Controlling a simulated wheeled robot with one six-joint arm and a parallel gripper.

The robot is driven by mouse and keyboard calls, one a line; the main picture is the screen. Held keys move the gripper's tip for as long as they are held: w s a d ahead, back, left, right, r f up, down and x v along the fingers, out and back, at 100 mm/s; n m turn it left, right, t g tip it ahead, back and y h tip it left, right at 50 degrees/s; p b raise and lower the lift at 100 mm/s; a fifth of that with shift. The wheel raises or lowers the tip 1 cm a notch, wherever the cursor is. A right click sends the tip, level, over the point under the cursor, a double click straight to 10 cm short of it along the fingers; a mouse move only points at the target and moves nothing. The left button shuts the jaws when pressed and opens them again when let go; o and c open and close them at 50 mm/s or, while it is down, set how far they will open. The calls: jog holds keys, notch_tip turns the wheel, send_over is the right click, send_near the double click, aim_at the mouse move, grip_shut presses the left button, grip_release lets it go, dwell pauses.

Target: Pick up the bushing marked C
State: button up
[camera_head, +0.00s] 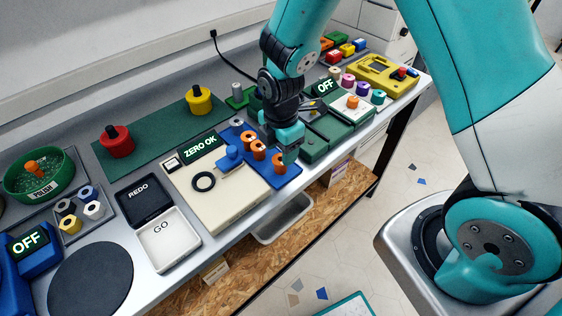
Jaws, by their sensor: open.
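Several orange bushings stand in a row on a blue plate (266,167): one at the back (249,137), one in the middle (259,150) and one at the front (279,164). Their letters are too small to read, so I cannot tell which is marked C. My gripper (287,153) points down over the right side of the blue plate. It is open, close to the front orange bushing, and partly hides the plate. I cannot tell whether it touches the bushing.
A cream device (215,203) with a "ZERO OK" display (200,147) stands left of the plate. Green boxes (313,147) stand close on the right. Several coloured rings (348,81) stand farther right. The bench's front edge is near the plate.

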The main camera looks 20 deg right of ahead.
aim_at(280, 159)
jog(key=shift+s+a+f+p, duration=0.1)
jog(key=shift+f+p, duration=0.4)
jog(key=shift+f, duration=1.8)
jog(key=c, duration=0.7)
jog(key=shift+r, duration=0.15)
